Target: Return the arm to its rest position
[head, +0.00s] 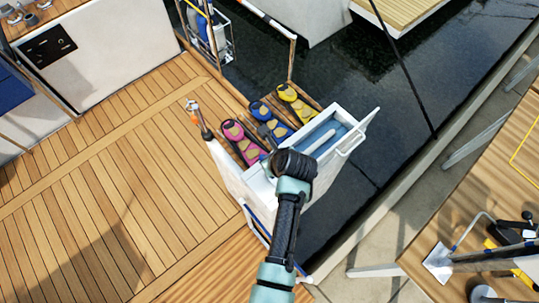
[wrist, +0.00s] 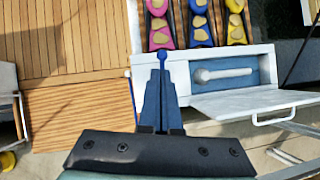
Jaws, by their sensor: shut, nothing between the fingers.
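My gripper (wrist: 162,58) shows in the wrist view as narrow blue fingers closed together, with nothing between them. It is over the white locker's left part, beside the open compartment. In the head view my arm reaches up from the bottom centre, and its dark wrist hides part of the locker (head: 231,172). The gripper tip (head: 267,131) appears near the pink and blue items there. A pale, long-handled object (wrist: 222,74) lies in the blue-lined compartment, apart from my gripper.
The compartment's white lid (wrist: 250,103) with a metal handle is open. Pink (head: 243,141), blue (head: 270,118) and yellow (head: 297,102) items lie beyond. Dark water (head: 340,75) is behind. A wooden table (head: 440,265) with tools stands right. The deck (head: 110,180) at left is clear.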

